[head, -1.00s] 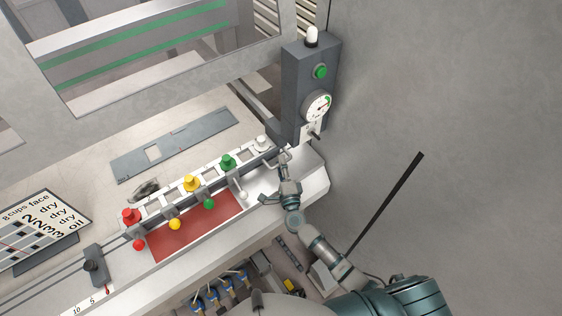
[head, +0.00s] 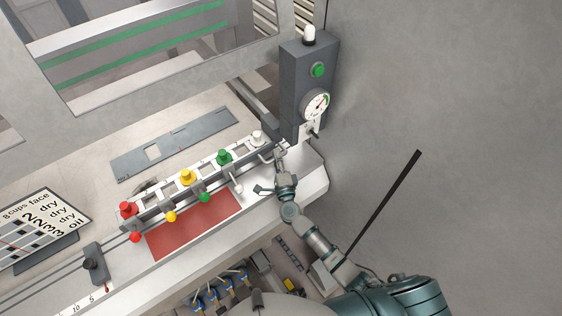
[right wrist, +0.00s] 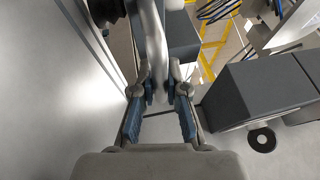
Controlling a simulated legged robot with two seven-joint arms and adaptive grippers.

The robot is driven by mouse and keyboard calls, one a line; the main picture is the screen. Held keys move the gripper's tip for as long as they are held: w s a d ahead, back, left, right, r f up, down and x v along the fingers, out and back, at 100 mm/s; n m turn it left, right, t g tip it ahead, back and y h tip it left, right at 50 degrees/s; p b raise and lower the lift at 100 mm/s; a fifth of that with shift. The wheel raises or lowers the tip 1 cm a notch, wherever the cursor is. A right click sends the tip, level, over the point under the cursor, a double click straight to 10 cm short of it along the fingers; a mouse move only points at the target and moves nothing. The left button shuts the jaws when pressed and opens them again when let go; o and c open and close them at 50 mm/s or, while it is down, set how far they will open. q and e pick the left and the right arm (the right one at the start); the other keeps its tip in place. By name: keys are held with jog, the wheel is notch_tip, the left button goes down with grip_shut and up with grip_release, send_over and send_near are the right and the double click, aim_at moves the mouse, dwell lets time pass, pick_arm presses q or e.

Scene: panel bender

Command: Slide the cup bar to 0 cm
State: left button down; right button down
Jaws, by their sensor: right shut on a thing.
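The white cup bar (head: 205,168) lies diagonally along the bench in the head view. It carries a red cup (head: 127,209), a yellow cup (head: 187,177), a green cup (head: 224,157) and a white cup (head: 257,138). My right gripper (head: 279,163) is at the bar's right end, by the white cup. In the right wrist view its blue-padded fingers (right wrist: 159,112) are shut around a grey curved handle (right wrist: 152,40). A scale marked 10 and 5 (head: 80,303) runs along the front edge at lower left, with a small red pointer. My left gripper is out of view.
A grey control box (head: 293,88) with a green button and gauge stands just behind my right gripper. A red mat (head: 195,225) lies in front of the bar. A knobbed block (head: 95,265) sits at left. A sign (head: 40,225) stands behind it.

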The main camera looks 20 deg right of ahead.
jog(key=shift+w+a+f, duration=0.1)
jog(key=shift+w+a, duration=0.25)
jog(key=shift+w, duration=0.4)
jog(key=shift+w+a+f, duration=0.15)
jog(key=shift+w, duration=0.3)
jog(key=c, duration=1.3)
grip_release()
jog(key=shift+s, duration=0.1)
jog(key=shift+c, duration=0.2)
jog(key=shift+o, duration=0.8)
jog(key=shift+s, duration=0.15)
jog(key=s, duration=0.3)
jog(key=s+f, duration=0.1)
jog(key=s, duration=0.3)
jog(key=s+f, duration=0.1)
jog(key=s, duration=0.3)
jog(key=shift+s+a, duration=0.2)
jog(key=shift+a, duration=0.1)
